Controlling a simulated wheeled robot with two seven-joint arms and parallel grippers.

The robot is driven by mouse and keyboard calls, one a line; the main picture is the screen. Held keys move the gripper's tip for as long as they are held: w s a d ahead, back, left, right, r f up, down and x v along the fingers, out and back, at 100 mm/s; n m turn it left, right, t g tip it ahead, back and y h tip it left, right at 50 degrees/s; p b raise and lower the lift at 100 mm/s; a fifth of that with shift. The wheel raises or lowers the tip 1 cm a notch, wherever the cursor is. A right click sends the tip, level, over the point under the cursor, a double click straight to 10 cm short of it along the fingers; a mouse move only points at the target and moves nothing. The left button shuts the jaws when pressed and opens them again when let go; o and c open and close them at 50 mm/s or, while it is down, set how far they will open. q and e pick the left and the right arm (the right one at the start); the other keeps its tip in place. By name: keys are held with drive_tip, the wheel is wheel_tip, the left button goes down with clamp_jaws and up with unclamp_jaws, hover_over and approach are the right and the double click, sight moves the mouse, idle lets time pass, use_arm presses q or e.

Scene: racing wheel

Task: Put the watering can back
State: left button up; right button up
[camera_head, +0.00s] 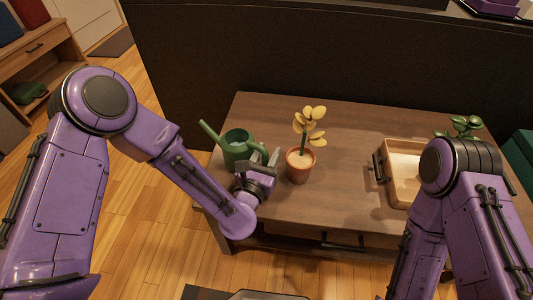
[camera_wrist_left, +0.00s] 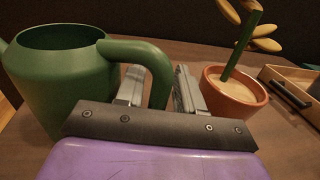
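The green watering can (camera_head: 235,151) stands upright at the left end of the wooden table, its spout pointing up and left. My left gripper (camera_head: 264,157) is at the can's right side, by its handle. In the left wrist view the can (camera_wrist_left: 60,82) fills the left side, and its curved handle (camera_wrist_left: 153,62) comes down between the two fingers of the left gripper (camera_wrist_left: 158,88). The fingers are apart, with gaps visible beside the handle. My right arm comes in at the right, but its gripper does not show.
A terracotta pot (camera_head: 300,165) with a yellow-leaved plant (camera_head: 311,120) stands close to the right of my left gripper. A wooden tray (camera_head: 394,190) with a dark handle is farther right, beside a green plant (camera_head: 465,125). The table (camera_head: 345,190) is bare between pot and tray.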

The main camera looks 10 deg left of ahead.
use_arm(q)
drive_tip(key=shift+o, duration=0.2)
drive_tip(key=shift+r, duration=0.25)
drive_tip(key=v, duration=1.1)
drive_tip(key=shift+s, duration=0.25)
drive_tip(key=shift+s+a, duration=0.15)
drive_tip(key=shift+s, duration=0.1)
